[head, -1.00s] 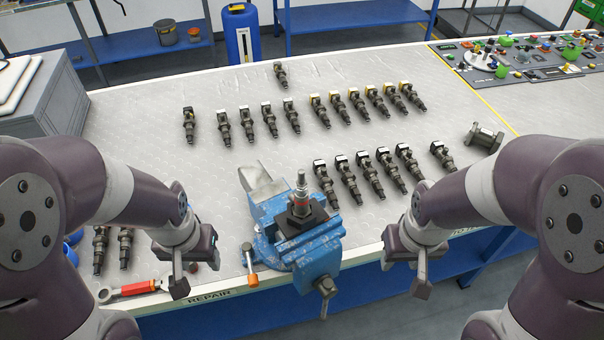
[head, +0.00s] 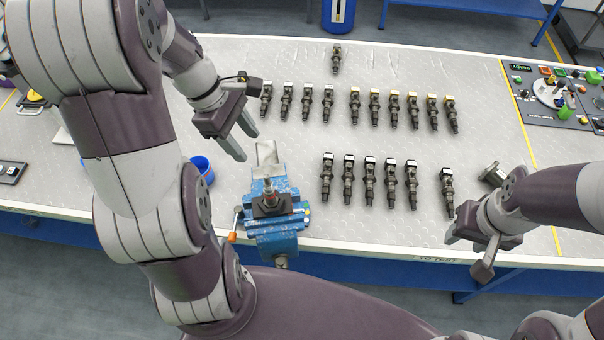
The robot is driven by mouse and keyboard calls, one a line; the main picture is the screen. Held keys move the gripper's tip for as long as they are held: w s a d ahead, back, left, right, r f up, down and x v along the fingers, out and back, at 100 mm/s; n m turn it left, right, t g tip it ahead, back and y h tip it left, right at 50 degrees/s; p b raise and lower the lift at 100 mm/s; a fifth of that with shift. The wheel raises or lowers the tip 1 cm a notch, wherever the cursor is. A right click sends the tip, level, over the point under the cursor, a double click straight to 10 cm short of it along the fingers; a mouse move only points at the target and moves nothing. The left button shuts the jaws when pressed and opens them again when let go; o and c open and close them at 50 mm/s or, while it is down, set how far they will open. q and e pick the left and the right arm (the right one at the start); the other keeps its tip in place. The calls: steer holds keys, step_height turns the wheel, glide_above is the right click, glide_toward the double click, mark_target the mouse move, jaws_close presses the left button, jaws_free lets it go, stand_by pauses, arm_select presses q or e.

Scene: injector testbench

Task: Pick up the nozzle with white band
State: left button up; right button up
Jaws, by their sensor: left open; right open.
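Several dark nozzles with white bands (head: 286,100) stand in the left part of the back row. More with white bands (head: 348,178) stand in the front row. My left gripper (head: 245,143) is open and empty, above the table just left of the back row's left end and above the vise. It may hide the leftmost nozzles of that row. My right gripper (head: 470,256) is open and empty at the table's front edge, below the rightmost front-row nozzle (head: 447,190).
A blue vise (head: 283,242) holding an upright part stands at the front edge. Yellow-banded nozzles (head: 394,108) fill the back row's right part. A lone nozzle (head: 336,60) stands behind. A blue cup (head: 203,168) is beside my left arm. The strip between the rows is clear.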

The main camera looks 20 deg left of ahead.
mark_target(265, 176)
arm_select(q)
steer(key=shift+n, duration=0.5)
steer(key=b+x, duration=0.9)
steer(key=shift+s+f, duration=0.25)
steer(key=shift+f, duration=0.05)
steer(key=shift+d+f+p, duration=0.2)
steer(key=shift+d+p, duration=0.15)
steer(key=shift+p, duration=0.45)
steer(key=shift+a+f, duration=0.1)
steer(key=shift+f, duration=0.65)
steer(key=shift+a+f, duration=0.25)
steer(key=shift+f, duration=0.15)
steer(key=shift+d, duration=0.25)
steer(key=c, duration=0.3)
steer(key=shift+d, duration=0.15)
steer(key=c, duration=0.6)
jaws_close()
steer(key=shift+a, duration=0.2)
arm_select(e)
step_height(265, 176, down, 7)
steer(key=a, duration=0.1)
steer(key=shift+s+a, duration=0.25)
steer(key=shift+a, duration=0.15)
